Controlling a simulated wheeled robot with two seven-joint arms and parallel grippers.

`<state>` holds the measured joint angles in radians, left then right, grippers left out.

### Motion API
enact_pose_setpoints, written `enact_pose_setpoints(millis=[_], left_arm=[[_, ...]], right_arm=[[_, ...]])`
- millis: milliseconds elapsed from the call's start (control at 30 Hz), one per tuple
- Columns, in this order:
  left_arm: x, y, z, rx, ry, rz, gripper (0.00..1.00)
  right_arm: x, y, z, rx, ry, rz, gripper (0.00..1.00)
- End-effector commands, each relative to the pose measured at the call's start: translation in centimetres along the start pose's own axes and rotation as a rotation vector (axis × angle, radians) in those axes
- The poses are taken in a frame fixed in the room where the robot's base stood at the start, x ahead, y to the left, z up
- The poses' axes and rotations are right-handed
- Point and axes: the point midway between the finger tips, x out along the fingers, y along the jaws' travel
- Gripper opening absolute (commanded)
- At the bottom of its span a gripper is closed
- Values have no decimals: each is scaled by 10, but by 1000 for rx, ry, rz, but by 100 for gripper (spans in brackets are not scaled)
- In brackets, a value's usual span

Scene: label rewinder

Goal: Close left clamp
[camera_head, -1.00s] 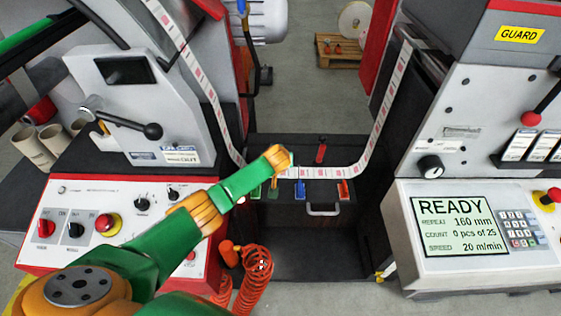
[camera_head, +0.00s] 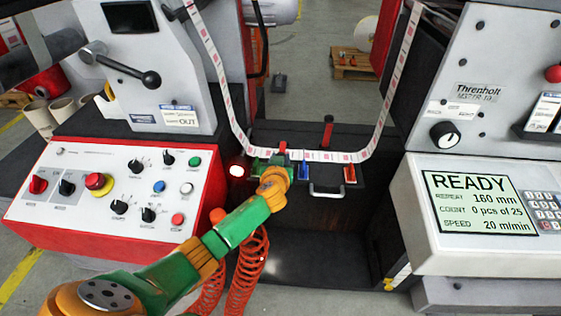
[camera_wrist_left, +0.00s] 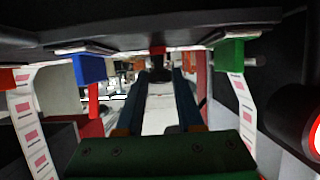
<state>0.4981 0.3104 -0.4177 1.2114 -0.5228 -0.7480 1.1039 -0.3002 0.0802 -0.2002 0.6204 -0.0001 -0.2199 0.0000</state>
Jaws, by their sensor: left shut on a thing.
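The left clamp's red handle (camera_head: 283,147) shows just past my left gripper (camera_head: 275,174), at the left part of the dark splice table (camera_head: 322,185). My left gripper is at the table's front edge, shut on what looks like this red handle; the fingers are partly hidden by the wrist. In the left wrist view a red piece (camera_wrist_left: 157,50) sits between the tips of the two dark fingers. The right clamp's red handle (camera_head: 327,132) stands upright farther right. My right gripper is not in view.
A label strip (camera_head: 330,156) crosses the table. Green (camera_head: 256,165), blue (camera_head: 304,168) and orange (camera_head: 350,172) pieces sit along the front edge. A metal handle (camera_head: 326,191) projects in front. An orange coiled hose (camera_head: 250,262) hangs below.

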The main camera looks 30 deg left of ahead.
Motion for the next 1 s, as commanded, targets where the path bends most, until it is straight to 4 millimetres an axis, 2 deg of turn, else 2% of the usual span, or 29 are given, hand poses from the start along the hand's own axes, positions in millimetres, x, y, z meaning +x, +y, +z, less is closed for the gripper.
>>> enact_pose_setpoints(millis=[33,433,467,533,867,1000], left_arm=[[0,0,6,-1,-11,-2,0],[0,0,9,0,-18,-3,0],[0,0,9,1,-19,-3,44],[0,0,8,1,-17,-3,63],[-2,0,4,0,-9,-1,65],[-19,1,3,0,-9,1,65]], right_arm=[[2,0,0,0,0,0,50],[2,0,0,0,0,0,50],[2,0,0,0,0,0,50],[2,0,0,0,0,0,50],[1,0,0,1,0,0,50],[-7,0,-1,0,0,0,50]])
